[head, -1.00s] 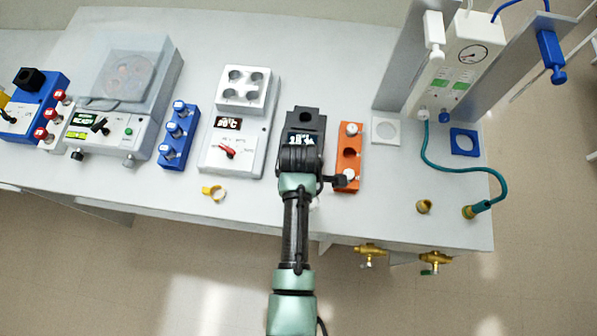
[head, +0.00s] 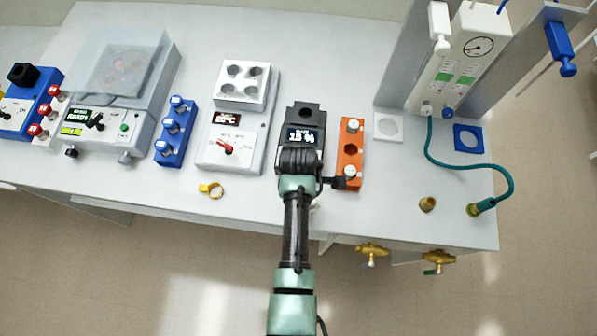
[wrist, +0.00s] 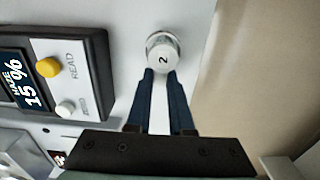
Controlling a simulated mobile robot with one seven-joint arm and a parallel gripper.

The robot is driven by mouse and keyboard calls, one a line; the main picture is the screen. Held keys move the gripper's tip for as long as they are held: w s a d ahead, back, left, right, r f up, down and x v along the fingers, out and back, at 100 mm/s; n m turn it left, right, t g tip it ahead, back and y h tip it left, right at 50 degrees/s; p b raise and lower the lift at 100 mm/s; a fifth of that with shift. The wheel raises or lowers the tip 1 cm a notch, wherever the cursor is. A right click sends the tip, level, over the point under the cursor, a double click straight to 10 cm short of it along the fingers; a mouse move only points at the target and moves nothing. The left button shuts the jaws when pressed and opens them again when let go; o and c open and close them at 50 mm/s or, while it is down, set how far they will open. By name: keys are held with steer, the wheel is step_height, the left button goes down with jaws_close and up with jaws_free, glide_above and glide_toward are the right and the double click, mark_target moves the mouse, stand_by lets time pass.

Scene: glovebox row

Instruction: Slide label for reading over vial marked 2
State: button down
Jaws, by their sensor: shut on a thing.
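The vial marked 2 (wrist: 163,52) shows its round pale cap from above in the wrist view. My gripper (wrist: 161,74) is shut on it, with both dark blue fingertips at the cap's near side. Whether the vial touches the bench cannot be told. The black haze reader (head: 304,118) stands in front of my arm in the head view; its display (wrist: 32,82) reads 15 %. It has a yellow READ button (wrist: 48,67). A yellow ring with a tab (head: 212,189), possibly a label, lies on the bench to the left. My arm hides the fingers in the head view.
An orange rack (head: 350,160) with vials at both ends and an empty middle hole stands right of the reader. A white heater (head: 229,147) and a blue rack (head: 173,135) stand left. The bench's front edge (head: 250,229) is close, with brass valves (head: 372,252) below.

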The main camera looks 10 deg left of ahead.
steer(key=c, duration=0.7)
jaws_free()
step_height(320, 180, up, 13)
steer(key=shift+b, duration=0.7)
